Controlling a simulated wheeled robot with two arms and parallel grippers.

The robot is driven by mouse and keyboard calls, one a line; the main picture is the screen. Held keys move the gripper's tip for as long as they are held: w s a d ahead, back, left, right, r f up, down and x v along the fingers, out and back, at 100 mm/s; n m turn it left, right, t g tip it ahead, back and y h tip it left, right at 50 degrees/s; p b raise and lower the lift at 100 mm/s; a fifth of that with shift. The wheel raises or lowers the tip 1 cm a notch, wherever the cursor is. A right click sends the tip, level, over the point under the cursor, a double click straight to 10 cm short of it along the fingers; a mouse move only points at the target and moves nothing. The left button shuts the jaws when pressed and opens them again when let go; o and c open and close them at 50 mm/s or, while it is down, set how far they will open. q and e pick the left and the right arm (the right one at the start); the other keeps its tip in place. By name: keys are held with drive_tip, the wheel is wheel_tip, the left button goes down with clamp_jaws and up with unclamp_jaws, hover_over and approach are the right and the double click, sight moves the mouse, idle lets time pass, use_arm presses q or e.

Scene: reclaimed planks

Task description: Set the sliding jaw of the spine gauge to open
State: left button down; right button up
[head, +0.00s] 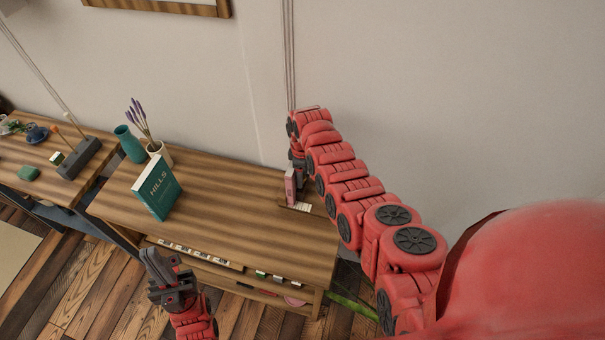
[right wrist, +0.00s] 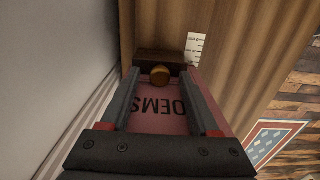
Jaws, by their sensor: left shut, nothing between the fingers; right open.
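The spine gauge shows in the right wrist view as a dark wooden jaw block (right wrist: 158,57) with a round brass knob (right wrist: 160,75) and a white marked scale (right wrist: 195,48). In the head view its scale (head: 303,207) lies on the table near the right end. A pink book (head: 290,186) marked "POEMS" stands at the gauge; its cover (right wrist: 158,115) shows below the knob. My right gripper (right wrist: 161,78) is open, its fingers on either side of the knob; I cannot tell if they touch it. My left gripper (head: 167,268) is shut and empty, in front of the table.
The wooden table (head: 235,200) is mostly clear in the middle. A teal book (head: 157,188), a teal vase (head: 129,144) and a white pot (head: 160,153) with lavender stand at its left. A shelf with small items (head: 195,254) runs below the front. The wall is close behind.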

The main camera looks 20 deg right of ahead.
clamp_jaws()
idle(1.3)
